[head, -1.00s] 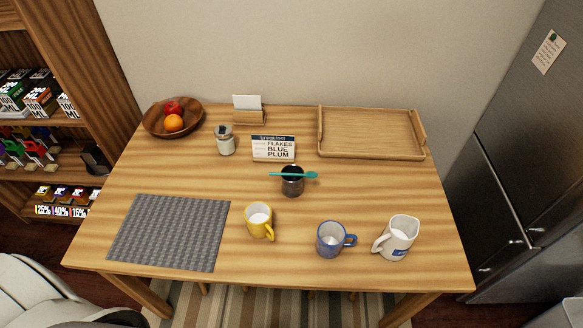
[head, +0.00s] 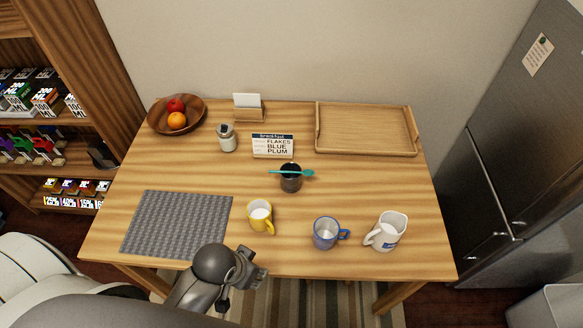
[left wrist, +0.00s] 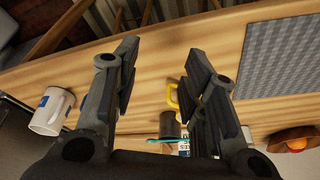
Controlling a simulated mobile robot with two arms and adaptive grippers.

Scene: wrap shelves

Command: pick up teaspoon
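A teal teaspoon (head: 290,173) lies across the top of a dark cup (head: 291,184) near the middle of the table, with its bowl end to the right. The spoon also shows in the left wrist view (left wrist: 163,140), partly hidden by a finger. My left gripper (head: 256,271) is at the table's front edge, in front of the yellow mug and well short of the spoon. In the left wrist view its fingers (left wrist: 158,85) are apart with nothing between them. My right gripper is not in view.
A yellow mug (head: 260,215), a blue mug (head: 325,233) and a white mug (head: 386,231) stand at the front. A menu sign (head: 273,146) stands behind the cup. A grey mat (head: 178,224), fruit bowl (head: 159,108), jar (head: 226,139) and wooden tray (head: 365,130) surround it.

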